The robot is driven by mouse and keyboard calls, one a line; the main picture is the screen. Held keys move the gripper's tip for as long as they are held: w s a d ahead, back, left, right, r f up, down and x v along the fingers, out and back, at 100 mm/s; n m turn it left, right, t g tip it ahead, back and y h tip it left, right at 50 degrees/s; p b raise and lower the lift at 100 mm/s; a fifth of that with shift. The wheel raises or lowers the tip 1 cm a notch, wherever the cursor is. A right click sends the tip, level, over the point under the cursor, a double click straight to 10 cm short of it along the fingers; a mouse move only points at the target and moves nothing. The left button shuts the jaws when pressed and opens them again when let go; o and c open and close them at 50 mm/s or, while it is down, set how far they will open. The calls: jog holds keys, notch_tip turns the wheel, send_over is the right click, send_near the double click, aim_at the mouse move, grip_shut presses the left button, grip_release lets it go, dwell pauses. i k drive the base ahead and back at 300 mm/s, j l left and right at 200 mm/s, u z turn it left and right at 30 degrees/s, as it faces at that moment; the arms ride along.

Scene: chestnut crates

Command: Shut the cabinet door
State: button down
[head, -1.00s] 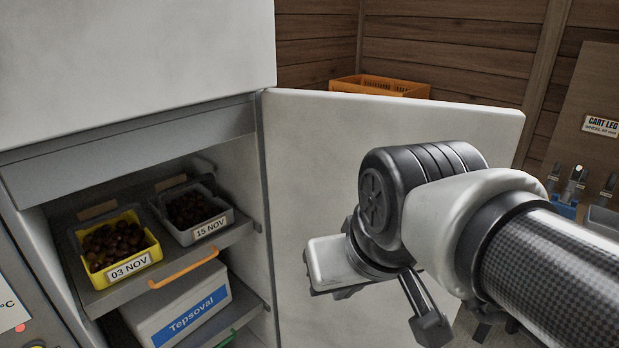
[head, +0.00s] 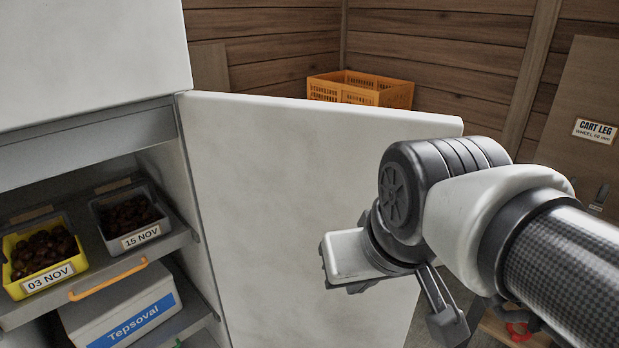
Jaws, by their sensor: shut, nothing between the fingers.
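The white cabinet door (head: 270,190) stands open, hinged at the right side of the cabinet opening and swung out to the right. The cabinet (head: 80,45) shows its white upper part and its open lower compartment at the left. My gripper (head: 445,325) is in front of the door, near its free right edge, with its fingers pointing down; they are shut and empty. The arm hides part of the door's right edge and lower area. I cannot tell whether my gripper touches the door.
An orange crate (head: 385,95) stands behind the door; a brown board (head: 590,100) is at right.

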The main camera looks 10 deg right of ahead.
aim_at(272, 176)
jog(key=i+l, duration=0.1)
jog(key=l, duration=1.15)
jog(key=i+l, duration=0.15)
jog(key=l, duration=0.5)
